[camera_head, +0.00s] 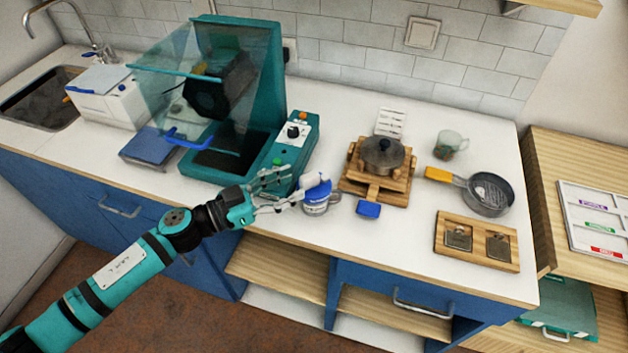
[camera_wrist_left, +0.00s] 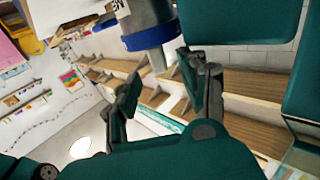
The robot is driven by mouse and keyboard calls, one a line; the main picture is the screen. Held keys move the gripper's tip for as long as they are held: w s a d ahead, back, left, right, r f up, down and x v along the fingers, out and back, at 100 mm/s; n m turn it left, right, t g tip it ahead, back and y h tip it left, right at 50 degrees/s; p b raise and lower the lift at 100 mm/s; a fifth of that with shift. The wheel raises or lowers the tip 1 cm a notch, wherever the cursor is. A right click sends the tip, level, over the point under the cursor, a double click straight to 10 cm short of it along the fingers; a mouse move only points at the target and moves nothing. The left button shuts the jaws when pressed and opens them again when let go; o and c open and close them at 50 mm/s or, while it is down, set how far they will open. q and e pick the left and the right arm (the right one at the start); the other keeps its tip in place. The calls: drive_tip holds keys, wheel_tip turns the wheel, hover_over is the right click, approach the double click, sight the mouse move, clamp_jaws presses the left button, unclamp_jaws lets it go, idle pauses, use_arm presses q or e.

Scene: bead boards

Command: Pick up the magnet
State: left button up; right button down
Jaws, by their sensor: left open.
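My left gripper (camera_head: 292,188) reaches in over the front of the white counter, its fingers spread and empty. It also shows in the left wrist view (camera_wrist_left: 160,70). A small blue-and-white round item (camera_head: 318,194) is just past the fingertips. In the left wrist view a grey cylinder with a blue rim and a partly cut-off label (camera_wrist_left: 150,30) is just beyond the open fingers, apparently the same item. I cannot tell for sure whether it is the magnet, or whether a finger touches it. My right gripper is not in view.
A teal machine (camera_head: 277,110) with a clear hood stands behind my gripper. To the right are a pot (camera_head: 381,152) on a wooden stand, a pan (camera_head: 489,194), a mug (camera_head: 448,144) and a wooden board (camera_head: 477,262). Bare counter lies in front of the stand.

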sight(314, 173)
use_arm(q)
drive_tip(key=p+x, duration=0.1)
drive_tip(key=x, duration=0.5)
drive_tip(key=shift+w+d, duration=0.15)
clamp_jaws()
